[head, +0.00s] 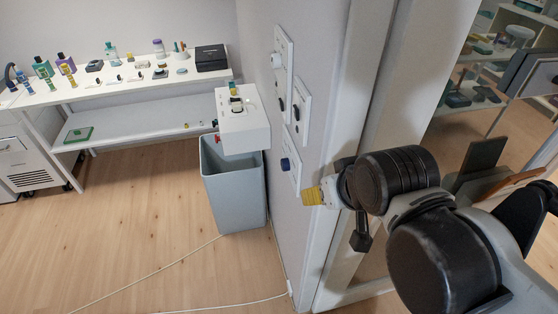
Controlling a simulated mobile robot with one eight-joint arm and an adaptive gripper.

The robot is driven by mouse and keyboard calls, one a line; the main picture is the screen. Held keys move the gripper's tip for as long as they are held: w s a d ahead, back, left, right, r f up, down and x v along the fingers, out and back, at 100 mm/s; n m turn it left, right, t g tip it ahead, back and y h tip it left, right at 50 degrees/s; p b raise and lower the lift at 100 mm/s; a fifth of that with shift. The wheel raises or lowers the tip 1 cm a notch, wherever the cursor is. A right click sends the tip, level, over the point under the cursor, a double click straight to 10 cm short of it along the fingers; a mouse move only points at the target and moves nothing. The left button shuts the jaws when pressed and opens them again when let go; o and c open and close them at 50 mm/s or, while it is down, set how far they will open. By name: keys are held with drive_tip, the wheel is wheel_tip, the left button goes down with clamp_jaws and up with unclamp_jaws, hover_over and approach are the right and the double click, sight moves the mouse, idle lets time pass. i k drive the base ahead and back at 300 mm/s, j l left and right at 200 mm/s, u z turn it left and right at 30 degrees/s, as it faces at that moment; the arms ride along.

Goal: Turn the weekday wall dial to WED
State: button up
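Several white plates are on the grey wall to the left of my arm. The upper plate (283,47) carries a pale round knob (277,61) and a dark one (281,104) low on it. A smaller plate (303,98) beside it has a dark knob (296,113). The lower plate (291,176) has a blue knob (285,164). Their lettering is too small to read, so I cannot tell which is the weekday dial or its setting. My gripper (314,195) points left, just right of and below the blue knob, with a yellow ribbed tip; its finger opening is unclear.
A white box (242,127) juts from the wall above a grey bin (234,190). A white table (120,87) with bottles and small items stands at the back left. A white door frame (355,150) is behind my arm. Cables (150,263) cross the open wooden floor.

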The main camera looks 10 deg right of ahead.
sight(285, 163)
drive_tip(key=k+j+u, duration=0.15)
drive_tip(key=j, duration=0.3)
drive_tip(key=j+u, duration=0.15)
drive_tip(key=j, duration=0.3)
drive_tip(key=k+j+u, duration=0.15)
drive_tip(key=j, duration=0.35)
